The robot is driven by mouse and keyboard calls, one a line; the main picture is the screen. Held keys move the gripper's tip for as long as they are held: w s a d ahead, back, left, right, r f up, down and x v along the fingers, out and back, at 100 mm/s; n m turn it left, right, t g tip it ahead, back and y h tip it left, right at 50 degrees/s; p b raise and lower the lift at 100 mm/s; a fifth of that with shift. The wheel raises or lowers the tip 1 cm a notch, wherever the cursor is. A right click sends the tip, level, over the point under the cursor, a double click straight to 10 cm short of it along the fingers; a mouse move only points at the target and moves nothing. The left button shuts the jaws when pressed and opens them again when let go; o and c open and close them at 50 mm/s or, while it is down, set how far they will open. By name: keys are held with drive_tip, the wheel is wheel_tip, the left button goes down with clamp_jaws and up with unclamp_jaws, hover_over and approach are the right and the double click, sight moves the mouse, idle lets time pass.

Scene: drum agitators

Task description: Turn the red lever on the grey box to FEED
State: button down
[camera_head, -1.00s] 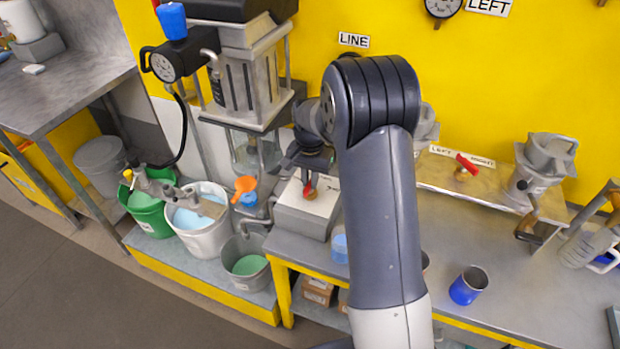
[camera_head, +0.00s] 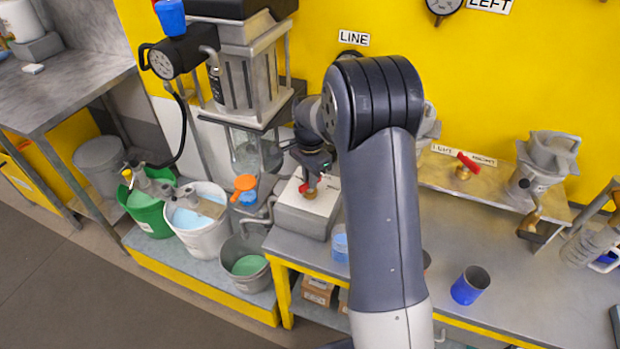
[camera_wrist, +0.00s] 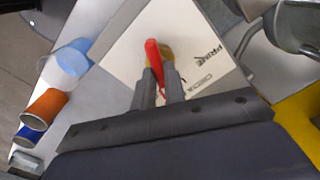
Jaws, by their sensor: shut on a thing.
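The grey box (camera_head: 300,222) stands at the left end of the bench, with a pale top plate. Its red lever (camera_head: 304,187) sits on a brass hub (camera_head: 310,194) on that plate. My gripper (camera_head: 313,175) is over the box, right at the lever. In the wrist view, the red lever (camera_wrist: 152,54) lies between the two fingers of my gripper (camera_wrist: 158,78), which are shut on it. The word PRIME (camera_wrist: 208,58) reads on the plate of the grey box (camera_wrist: 125,52). I cannot read FEED; the fingers and wrist hide part of the plate.
Another red lever (camera_head: 467,161) stands on a shelf to the right. A blue cup (camera_head: 469,286) is on the bench; a clear blue cup (camera_head: 340,246) stands close by the box. Buckets, including a white one (camera_head: 200,230), are at left. The agitator frame (camera_head: 246,75) rises behind.

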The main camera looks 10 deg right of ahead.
drive_tip(key=shift+m, duration=1.7)
drive_tip(key=c, duration=1.5)
unclamp_jaws()
drive_tip(key=shift+o, duration=0.2)
wheel_tip(320, 180, up, 11)
drive_tip(key=b, duration=0.1)
